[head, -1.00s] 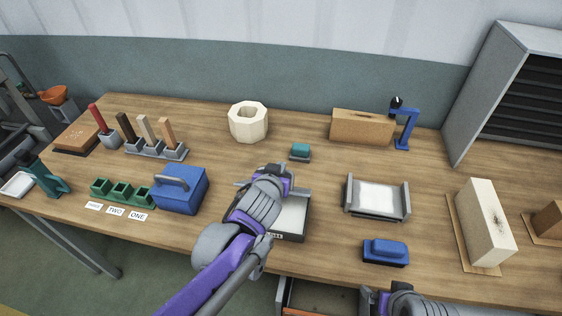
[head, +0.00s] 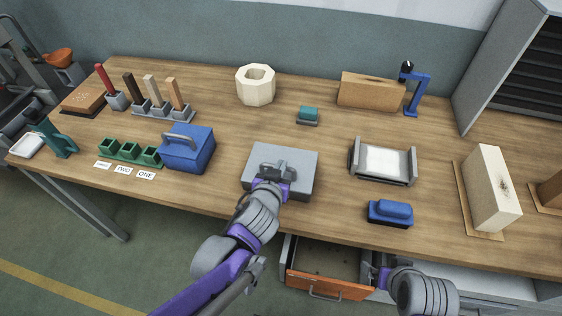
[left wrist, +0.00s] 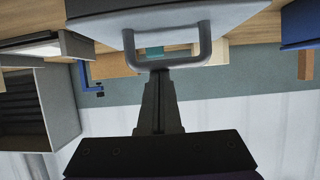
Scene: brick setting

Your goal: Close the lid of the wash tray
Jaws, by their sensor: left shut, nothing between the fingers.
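The wash tray is the box at the middle front of the table, with its grey lid (head: 301,160) over it in the head view. The lid looks flat, and whether a small gap remains below it I cannot tell. A grey loop handle stands on the lid; in the left wrist view the handle (left wrist: 203,42) is just beyond my fingertips. My left gripper (head: 272,174) is shut and empty, at the handle; contact is unclear. It also shows in the left wrist view (left wrist: 158,78). My right gripper (head: 376,272) is low at the table's front, its fingers unclear.
A blue box (head: 190,157) with a handle stands left of the tray. A grey-sided white tray (head: 382,160) and a blue block (head: 390,212) are at its right. An open drawer (head: 328,262) with an orange front sticks out below the table edge.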

